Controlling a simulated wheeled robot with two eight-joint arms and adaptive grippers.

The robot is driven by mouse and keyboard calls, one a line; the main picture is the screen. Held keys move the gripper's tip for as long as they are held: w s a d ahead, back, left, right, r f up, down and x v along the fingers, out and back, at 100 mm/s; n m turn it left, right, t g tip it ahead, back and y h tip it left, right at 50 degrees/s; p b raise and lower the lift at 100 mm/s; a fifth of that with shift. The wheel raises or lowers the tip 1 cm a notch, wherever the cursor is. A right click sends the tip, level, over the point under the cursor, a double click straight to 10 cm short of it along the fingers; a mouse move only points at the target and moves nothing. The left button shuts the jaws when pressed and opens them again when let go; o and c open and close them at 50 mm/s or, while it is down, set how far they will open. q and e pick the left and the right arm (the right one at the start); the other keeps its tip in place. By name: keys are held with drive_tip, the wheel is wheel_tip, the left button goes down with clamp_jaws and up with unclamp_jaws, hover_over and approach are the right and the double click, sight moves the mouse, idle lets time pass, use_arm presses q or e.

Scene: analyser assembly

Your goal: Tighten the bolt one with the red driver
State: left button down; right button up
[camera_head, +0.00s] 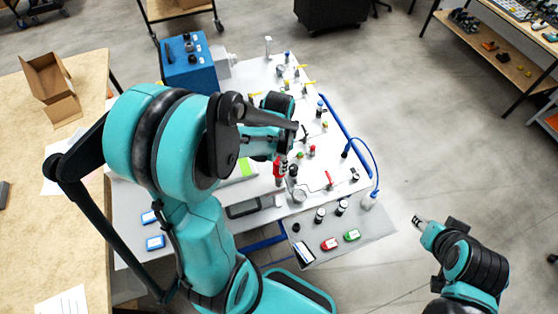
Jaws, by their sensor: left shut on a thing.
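My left gripper (285,152) is above the middle of the white analyser panel (262,70). It is shut on the red driver (279,168), whose red body shows below the fingers and points down toward the panel. A dark cylindrical fitting (293,171) stands just right of the driver. I cannot make out bolt one; the arm and driver cover much of that area, and contact at the tip is unclear. My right gripper (418,221) is off the panel's right side over the floor, apart from everything; its finger gap is too small to read.
A grey shelf (375,228) at the panel's front holds a red item (329,244), a green item (352,235) and black cylinders. A blue tube (372,165) loops at the right edge. A blue box (188,65) stands at the back left.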

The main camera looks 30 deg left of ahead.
use_arm(q)
drive_tip(key=shift+f+b, duration=1.35)
drive_tip(key=shift+b, duration=0.05)
idle(1.3)
drive_tip(key=c, duration=1.9)
unclamp_jaws()
clamp_jaws()
drive_tip(key=m, duration=0.2)
drive_tip(key=shift+m+b, duration=0.3)
drive_tip(key=shift+m, duration=0.1)
drive_tip(key=m+b, duration=0.1)
drive_tip(key=m, duration=0.9)
drive_tip(key=shift+b, duration=0.35)
drive_tip(key=m, duration=0.5)
drive_tip(key=shift+b, duration=0.3)
drive_tip(key=o, duration=0.7)
unclamp_jaws()
